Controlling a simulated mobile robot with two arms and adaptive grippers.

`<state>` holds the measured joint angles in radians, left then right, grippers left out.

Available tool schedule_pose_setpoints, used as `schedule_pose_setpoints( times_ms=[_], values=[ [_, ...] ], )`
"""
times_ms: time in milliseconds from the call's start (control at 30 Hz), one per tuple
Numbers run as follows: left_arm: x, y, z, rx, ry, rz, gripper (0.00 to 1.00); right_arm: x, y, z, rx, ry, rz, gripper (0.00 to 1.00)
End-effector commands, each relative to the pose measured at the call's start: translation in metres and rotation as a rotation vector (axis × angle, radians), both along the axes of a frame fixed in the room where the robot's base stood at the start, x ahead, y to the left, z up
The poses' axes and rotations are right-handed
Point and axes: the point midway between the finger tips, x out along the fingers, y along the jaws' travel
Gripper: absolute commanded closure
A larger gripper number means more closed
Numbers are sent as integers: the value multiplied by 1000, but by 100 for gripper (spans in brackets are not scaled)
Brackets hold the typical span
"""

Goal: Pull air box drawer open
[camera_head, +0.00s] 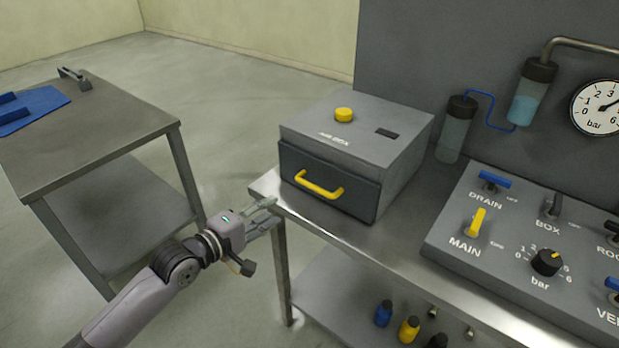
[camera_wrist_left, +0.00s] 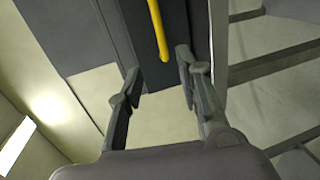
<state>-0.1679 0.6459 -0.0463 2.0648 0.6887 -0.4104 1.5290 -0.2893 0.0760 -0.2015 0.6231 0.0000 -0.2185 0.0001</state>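The grey air box (camera_head: 352,142) stands on the left end of a steel bench. Its dark drawer front (camera_head: 356,195) is flush with the box and carries a yellow bar handle (camera_head: 319,186). My left gripper (camera_head: 270,212) is at the bench's left corner, left of the handle and apart from it. In the left wrist view its two fingers (camera_wrist_left: 158,82) are spread with nothing between them. The yellow handle (camera_wrist_left: 158,28) shows there beyond the fingertips, roughly in line with the gap. My right gripper does not show.
A control panel (camera_head: 450,244) with levers and a knob is on the bench to the right. A pressure gauge (camera_head: 600,107) and two cylinders are behind it. Colored bottles (camera_head: 409,329) stand on the lower shelf. A side table (camera_head: 110,118) is at left, with open floor between.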

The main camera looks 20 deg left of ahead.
Motion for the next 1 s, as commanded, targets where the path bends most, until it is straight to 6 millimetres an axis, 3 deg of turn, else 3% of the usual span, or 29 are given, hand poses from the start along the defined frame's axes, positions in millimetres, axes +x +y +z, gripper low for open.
schedule_pose_setpoints(
  times_ms=[100,233,600,800,1000],
  values=[
    [15,-5,-2,0,-2,1,67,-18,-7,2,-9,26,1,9],
    [37,-12,-6,1,-2,3,67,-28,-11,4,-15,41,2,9],
    [102,-36,-21,4,-1,1,67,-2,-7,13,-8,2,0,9],
    [132,-47,-28,5,-2,2,67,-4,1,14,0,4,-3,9],
    [149,-54,-33,4,-1,1,67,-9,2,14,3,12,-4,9]
  ],
)
